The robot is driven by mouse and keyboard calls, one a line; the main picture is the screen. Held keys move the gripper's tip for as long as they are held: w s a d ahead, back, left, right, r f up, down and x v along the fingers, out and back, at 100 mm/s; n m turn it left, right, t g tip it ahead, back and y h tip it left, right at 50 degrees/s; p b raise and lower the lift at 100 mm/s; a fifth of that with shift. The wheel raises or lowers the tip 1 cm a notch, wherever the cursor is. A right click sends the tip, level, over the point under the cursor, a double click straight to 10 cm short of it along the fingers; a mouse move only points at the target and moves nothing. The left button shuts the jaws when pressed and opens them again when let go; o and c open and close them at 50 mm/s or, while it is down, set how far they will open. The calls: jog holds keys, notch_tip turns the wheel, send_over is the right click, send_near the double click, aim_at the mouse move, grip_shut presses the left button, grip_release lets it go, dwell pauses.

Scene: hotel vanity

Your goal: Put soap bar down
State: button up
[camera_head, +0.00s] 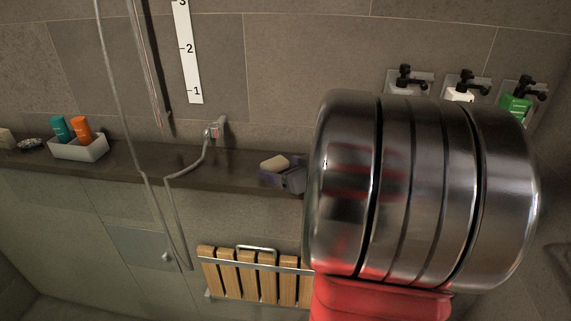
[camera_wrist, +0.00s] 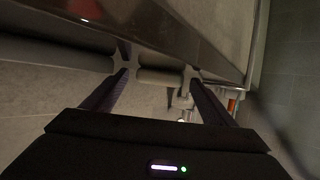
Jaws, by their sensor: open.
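The beige soap bar (camera_head: 274,162) shows in the head view on the dark ledge (camera_head: 220,172), just left of my arm. A dark purple block-like shape (camera_head: 270,178) lies right below it; I cannot tell whether this is a dish or part of my gripper. My gripper (camera_wrist: 156,62) is open in the wrist view, its two dark fingers apart. A pale surface shows between them, and I cannot make out the soap there. In the head view my steel arm hides most of the gripper and the ledge to the right.
A light tray (camera_head: 80,149) with a teal and an orange bottle stands at the left on the ledge. A shower hose (camera_head: 150,175) hangs across the ledge. A wooden slatted seat (camera_head: 255,278) is below. Wall dispensers (camera_head: 460,92) are at the upper right. The ledge between hose and soap is bare.

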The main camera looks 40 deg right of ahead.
jog(key=shift+r, duration=0.1)
jog(key=shift+s+r, duration=0.1)
jog(key=shift+r, duration=0.1)
jog(key=v, duration=1.1)
jog(key=shift+s, duration=0.4)
